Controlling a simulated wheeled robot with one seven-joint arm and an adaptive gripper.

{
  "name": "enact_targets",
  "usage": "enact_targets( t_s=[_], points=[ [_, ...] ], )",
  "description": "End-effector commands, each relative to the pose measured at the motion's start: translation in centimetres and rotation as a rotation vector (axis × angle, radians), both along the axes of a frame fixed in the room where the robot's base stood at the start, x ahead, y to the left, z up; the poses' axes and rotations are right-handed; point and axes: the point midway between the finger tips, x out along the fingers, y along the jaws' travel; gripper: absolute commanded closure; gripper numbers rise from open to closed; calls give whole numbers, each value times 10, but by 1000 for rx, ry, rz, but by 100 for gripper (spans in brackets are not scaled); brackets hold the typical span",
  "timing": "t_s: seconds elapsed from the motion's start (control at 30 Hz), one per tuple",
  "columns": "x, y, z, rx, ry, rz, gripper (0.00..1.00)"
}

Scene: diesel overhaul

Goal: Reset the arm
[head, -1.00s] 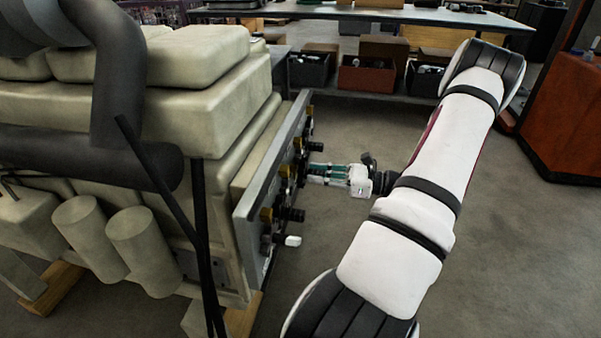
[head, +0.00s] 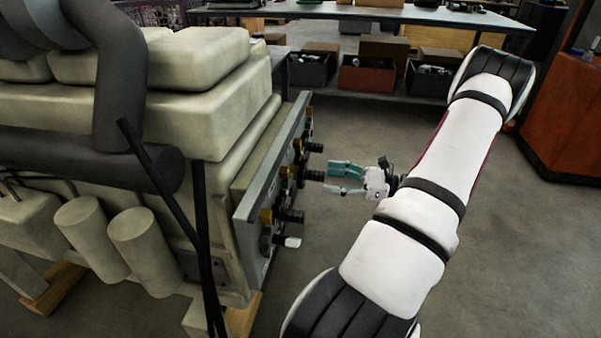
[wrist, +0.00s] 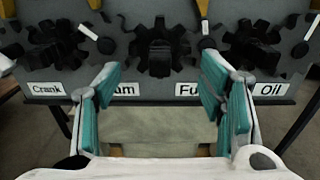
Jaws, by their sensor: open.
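My gripper (head: 335,177) is open and empty in the head view, a short way right of the grey panel (head: 245,228) on the engine's side. In the wrist view my gripper (wrist: 165,95) shows two teal-padded fingers spread apart, with nothing between them. Beyond the fingers, the panel (wrist: 150,88) carries black toothed knobs, such as the middle knob (wrist: 160,50) and the right knob (wrist: 252,45). Labels read "Crank" (wrist: 46,89) and "Oil" (wrist: 270,89); two others, ending "am" and starting "Fu", are partly hidden by the fingers.
The large beige engine block (head: 190,110) fills the left, on wooden blocks (head: 243,318). A workbench (head: 380,14) with bins (head: 366,76) below stands at the back. An orange cabinet (head: 570,115) is at the right. Floor between panel and cabinet is clear.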

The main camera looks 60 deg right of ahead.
Motion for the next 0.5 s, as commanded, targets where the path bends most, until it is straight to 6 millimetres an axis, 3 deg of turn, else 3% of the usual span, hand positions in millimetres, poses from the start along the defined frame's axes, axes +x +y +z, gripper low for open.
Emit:
enact_targets(
  t_s=[0.2, 0.5],
  points=[
    [-22, -9, 0, 0, 1, -1, 37],
    [-24, -10, 0, 0, 0, 0, 37]
  ],
)
